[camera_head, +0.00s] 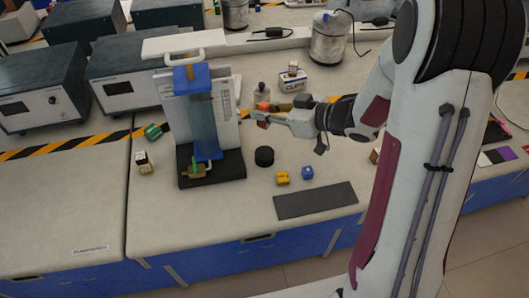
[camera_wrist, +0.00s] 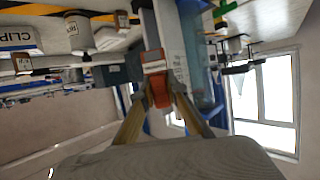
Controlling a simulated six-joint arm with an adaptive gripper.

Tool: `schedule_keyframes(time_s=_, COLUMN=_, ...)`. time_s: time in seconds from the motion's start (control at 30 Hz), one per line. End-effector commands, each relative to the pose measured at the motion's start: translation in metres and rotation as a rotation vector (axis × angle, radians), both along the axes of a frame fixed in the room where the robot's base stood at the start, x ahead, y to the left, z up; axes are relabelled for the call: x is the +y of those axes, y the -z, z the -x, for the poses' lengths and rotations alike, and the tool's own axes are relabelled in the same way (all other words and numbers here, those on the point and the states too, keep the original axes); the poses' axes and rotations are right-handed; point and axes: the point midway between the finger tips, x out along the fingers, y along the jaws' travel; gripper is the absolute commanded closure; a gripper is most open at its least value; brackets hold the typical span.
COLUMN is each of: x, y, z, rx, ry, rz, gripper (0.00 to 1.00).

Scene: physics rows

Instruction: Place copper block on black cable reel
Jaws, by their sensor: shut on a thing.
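My gripper (camera_head: 257,117) is raised above the bench, right of the blue clear-column apparatus. It also shows in the wrist view (camera_wrist: 160,100), with its brass-coloured fingers shut on an orange-red block with a pale face, which I take as the copper block (camera_wrist: 159,90). In the head view an orange patch at the gripper tip seems to be this copper block (camera_head: 264,106). The black cable reel (camera_head: 264,156) is a short black cylinder on the bench, below the gripper in the picture and apart from it. Nothing shows on its top.
The apparatus (camera_head: 233,165) stands left of the reel on a black base. A white jar (camera_head: 262,92) and a labelled box (camera_head: 292,82) stand behind.

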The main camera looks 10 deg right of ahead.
Motion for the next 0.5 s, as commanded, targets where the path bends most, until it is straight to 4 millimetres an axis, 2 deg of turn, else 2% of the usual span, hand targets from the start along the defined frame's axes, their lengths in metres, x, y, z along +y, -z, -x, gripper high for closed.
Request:
schedule_keyframes(time_s=0.2, x=0.0, y=0.016, z=0.0, rx=0.001, ry=0.002, rz=-0.001, gripper=1.0)
schedule_keyframes(time_s=0.5, x=0.0, y=0.018, z=0.0, rx=0.0, ry=0.001, rz=0.0, gripper=1.0)
